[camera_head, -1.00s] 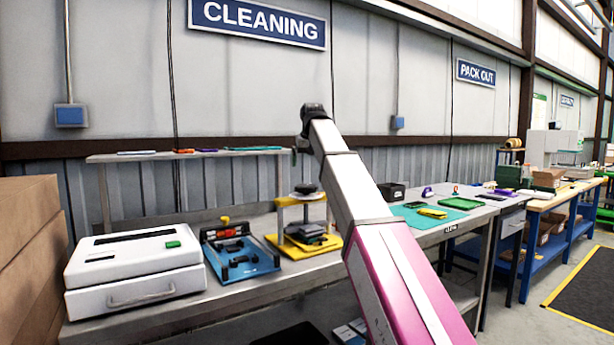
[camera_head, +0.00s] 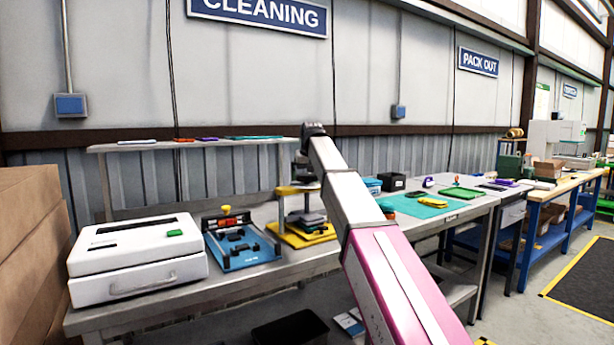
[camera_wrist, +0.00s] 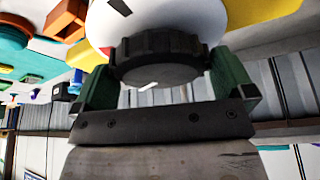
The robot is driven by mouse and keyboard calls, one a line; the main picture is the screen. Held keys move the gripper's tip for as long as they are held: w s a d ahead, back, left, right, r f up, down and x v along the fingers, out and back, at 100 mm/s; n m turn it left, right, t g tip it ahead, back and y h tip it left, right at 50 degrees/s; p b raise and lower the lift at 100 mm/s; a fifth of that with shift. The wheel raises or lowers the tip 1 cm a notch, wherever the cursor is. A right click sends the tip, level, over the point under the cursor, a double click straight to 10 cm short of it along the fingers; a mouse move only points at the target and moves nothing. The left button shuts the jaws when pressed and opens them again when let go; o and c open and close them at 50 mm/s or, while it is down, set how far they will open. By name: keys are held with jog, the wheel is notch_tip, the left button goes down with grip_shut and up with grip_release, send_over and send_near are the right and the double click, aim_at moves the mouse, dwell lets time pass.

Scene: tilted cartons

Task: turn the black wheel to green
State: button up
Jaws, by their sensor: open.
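The black wheel (camera_wrist: 158,58) has a ribbed rim and a small white mark on its face. It sits on a white dial disc (camera_wrist: 185,18) with a red patch at its left and a black mark near the top edge. My gripper (camera_wrist: 163,80) is open, with one green finger on each side of the wheel; I cannot tell whether they touch it. In the head view my gripper (camera_head: 304,168) is low over the yellow stand (camera_head: 284,190), and the wheel is largely hidden there. No green part of the dial shows.
A white case (camera_head: 135,258) and a blue fixture (camera_head: 240,246) stand left of the stand. Dark parts (camera_head: 308,222) lie on its yellow base. A teal mat (camera_head: 415,206) and a black box (camera_head: 392,181) are to the right. A shelf (camera_head: 130,147) runs behind.

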jog(key=c, duration=0.6)
jog(key=shift+m+h, duration=0.3)
jog(key=shift+m, duration=0.6)
jog(key=o, duration=0.6)
jog(key=v, duration=1)
jog(key=shift+s+r, duration=0.25)
jog(key=shift+r, duration=0.1)
